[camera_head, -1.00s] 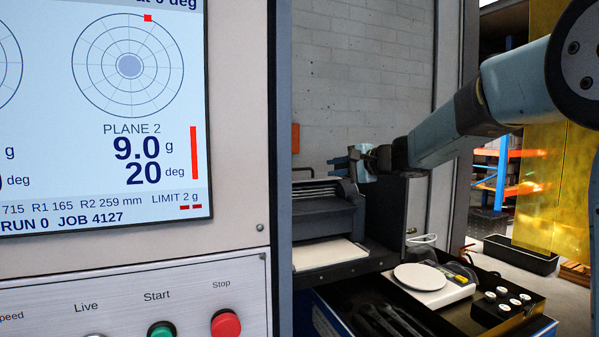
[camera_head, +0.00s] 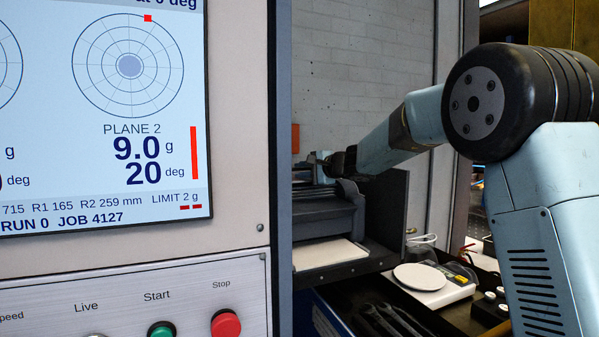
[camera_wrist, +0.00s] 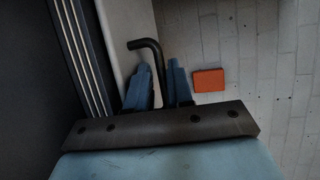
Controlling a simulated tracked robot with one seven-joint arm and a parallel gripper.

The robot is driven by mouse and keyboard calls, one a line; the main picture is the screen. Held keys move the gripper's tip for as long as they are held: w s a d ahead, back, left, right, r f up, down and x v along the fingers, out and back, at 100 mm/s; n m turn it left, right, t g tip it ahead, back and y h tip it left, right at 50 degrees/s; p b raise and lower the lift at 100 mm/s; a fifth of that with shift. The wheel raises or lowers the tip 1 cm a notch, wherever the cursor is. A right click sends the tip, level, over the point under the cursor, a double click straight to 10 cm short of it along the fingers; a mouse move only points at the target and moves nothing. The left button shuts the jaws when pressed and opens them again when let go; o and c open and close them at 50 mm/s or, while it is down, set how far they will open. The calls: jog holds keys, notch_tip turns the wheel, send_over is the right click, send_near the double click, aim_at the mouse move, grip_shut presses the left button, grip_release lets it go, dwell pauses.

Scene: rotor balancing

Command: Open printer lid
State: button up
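In the wrist view my gripper's two blue fingers (camera_wrist: 160,88) are close together. A black bent rod (camera_wrist: 149,45) rises from between them, its short end bending left, and appears held.
A large display panel (camera_head: 235,110) fills the left of the head view, with buttons below. A white scale (camera_head: 422,285) and dark wrenches (camera_head: 385,318) lie right of the printer. An orange box (camera_wrist: 208,80) is on the brick wall (camera_wrist: 235,45).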

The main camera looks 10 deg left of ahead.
jog(key=shift+w+a+f, duration=0.1)
jog(key=shift+w+a, duration=0.3)
jog(key=shift+a, duration=0.2)
grip_shut()
jog(key=shift+f, duration=0.15)
